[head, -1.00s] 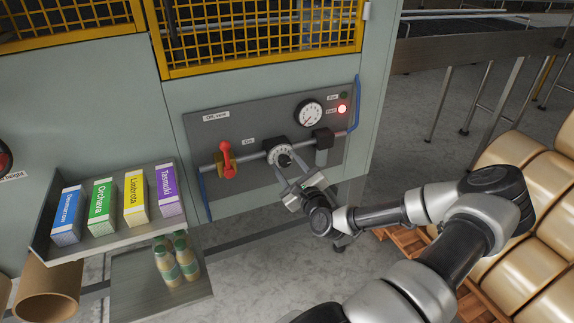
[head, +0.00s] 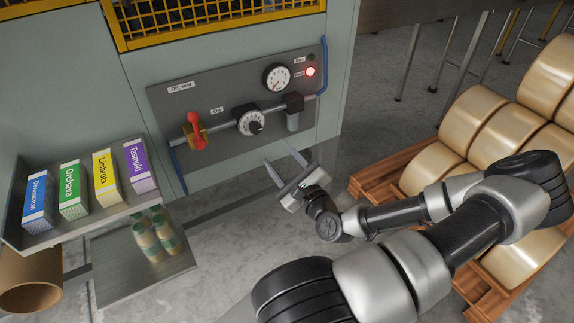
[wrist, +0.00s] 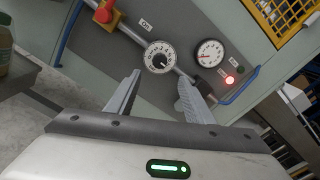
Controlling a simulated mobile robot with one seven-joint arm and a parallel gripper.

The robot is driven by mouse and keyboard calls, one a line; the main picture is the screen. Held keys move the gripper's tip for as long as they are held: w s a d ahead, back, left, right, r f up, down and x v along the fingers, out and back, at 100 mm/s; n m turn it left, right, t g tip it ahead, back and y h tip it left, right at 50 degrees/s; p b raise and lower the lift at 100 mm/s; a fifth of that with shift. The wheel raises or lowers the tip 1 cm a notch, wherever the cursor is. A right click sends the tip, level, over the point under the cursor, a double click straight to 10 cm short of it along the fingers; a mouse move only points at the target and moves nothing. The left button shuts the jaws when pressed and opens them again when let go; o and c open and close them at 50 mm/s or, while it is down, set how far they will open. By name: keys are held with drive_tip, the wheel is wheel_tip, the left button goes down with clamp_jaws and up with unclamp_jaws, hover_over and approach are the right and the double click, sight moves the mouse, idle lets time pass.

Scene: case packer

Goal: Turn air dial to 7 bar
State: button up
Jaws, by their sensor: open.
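The air dial (head: 249,120) is a round white-scaled knob with a dark centre, mounted on the grey panel (head: 215,95). It also shows in the wrist view (wrist: 160,57), ahead of the fingers and apart from them. The pressure gauge (head: 277,77) is a white round face up and right of the dial; in the wrist view (wrist: 210,53) its red needle points to the lower left. The numbers are too small to read surely. My gripper (head: 279,164) is open and empty, below and right of the dial, clear of the panel. Its fingers (wrist: 158,95) show in the wrist view.
A red lever valve (head: 195,131) sits left of the dial on the pipe. A red lamp (head: 310,71) is lit at the upper right. A blue hose (head: 324,68) runs down the right edge. A shelf of boxes (head: 60,228) and several bottles (head: 166,231) stand left.

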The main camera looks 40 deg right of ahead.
drive_tip(key=v, duration=0.4)
idle(0.5)
